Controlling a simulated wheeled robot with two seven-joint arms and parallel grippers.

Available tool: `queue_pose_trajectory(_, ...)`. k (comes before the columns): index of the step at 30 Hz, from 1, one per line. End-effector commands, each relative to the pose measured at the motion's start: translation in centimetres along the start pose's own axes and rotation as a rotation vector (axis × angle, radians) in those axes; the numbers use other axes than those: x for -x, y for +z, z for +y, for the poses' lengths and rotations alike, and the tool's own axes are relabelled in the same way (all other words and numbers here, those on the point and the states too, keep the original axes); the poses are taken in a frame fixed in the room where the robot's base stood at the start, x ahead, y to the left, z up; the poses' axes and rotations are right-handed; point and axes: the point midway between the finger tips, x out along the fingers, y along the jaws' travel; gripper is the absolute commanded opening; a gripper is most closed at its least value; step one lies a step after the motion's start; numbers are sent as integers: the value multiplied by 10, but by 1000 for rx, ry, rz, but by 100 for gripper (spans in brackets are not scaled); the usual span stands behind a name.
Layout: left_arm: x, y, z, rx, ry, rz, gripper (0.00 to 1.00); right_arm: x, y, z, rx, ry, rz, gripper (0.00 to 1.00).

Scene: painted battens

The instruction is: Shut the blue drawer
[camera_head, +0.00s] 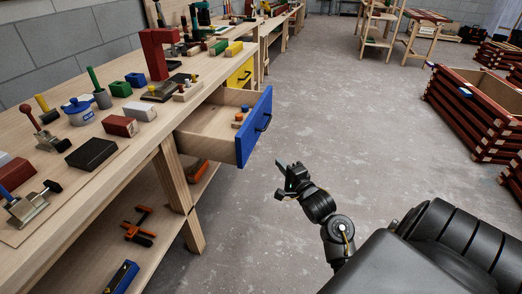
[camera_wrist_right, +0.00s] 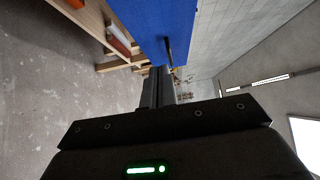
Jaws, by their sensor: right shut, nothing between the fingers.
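The blue drawer (camera_head: 254,128) stands pulled out from the workbench, with its blue front facing the aisle and a dark bar handle (camera_head: 263,122) on it. Small blue and orange pieces lie inside on its wooden floor. My right gripper (camera_head: 281,180) is shut and empty, in the aisle in front of and below the drawer front, apart from it in the head view. In the right wrist view the blue front (camera_wrist_right: 150,18) fills the upper middle, beyond my shut fingers (camera_wrist_right: 157,75). Whether the fingertips touch it cannot be told there. My left gripper is not in view.
The wooden workbench (camera_head: 50,195) carries blocks, clamps and a red press (camera_head: 156,52). A yellow drawer (camera_head: 241,76) sits farther along. An orange clamp (camera_head: 138,226) lies on the lower shelf. Red batten crates (camera_head: 470,108) stand at right. The concrete aisle (camera_head: 330,90) between is clear.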

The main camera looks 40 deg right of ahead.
Motion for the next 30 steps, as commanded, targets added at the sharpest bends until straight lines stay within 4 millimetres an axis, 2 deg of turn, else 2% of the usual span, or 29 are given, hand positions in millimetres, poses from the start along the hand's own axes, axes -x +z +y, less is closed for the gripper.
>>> queue_pose_trajectory(5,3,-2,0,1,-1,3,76,-18,0,0,1,-2,-1,0)
queue_pose_trajectory(18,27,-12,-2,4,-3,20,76,-105,4,1,-1,0,-3,0)
queue_pose_trajectory(24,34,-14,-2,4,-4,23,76,-121,23,1,0,1,-2,0)
queue_pose_trajectory(30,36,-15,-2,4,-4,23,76,-127,29,1,2,2,0,0)
